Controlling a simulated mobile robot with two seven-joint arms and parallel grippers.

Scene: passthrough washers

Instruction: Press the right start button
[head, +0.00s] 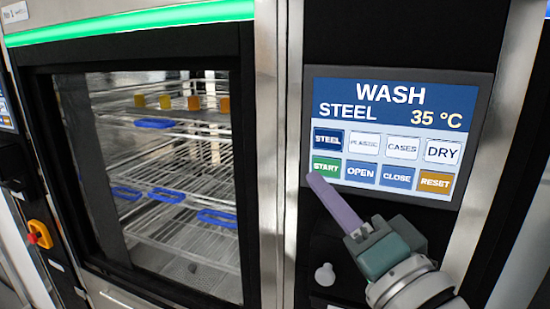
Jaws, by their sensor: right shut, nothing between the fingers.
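The green START button (326,168) is at the lower left of the washer's touch screen (391,137). The screen reads WASH, STEEL and 35 °C. My right gripper (312,179) is shut and empty, with its purple fingers pointing up and left. Its tip shows just below and left of the START button, over the screen's lower left edge. I cannot tell whether the tip touches the panel. My left gripper is not in view.
OPEN (360,173), CLOSE (396,178) and RESET (435,182) buttons sit to the right of START. The washer's glass door (160,190) shows wire racks inside. A red and yellow switch (40,234) and part of another screen (5,112) are at the far left.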

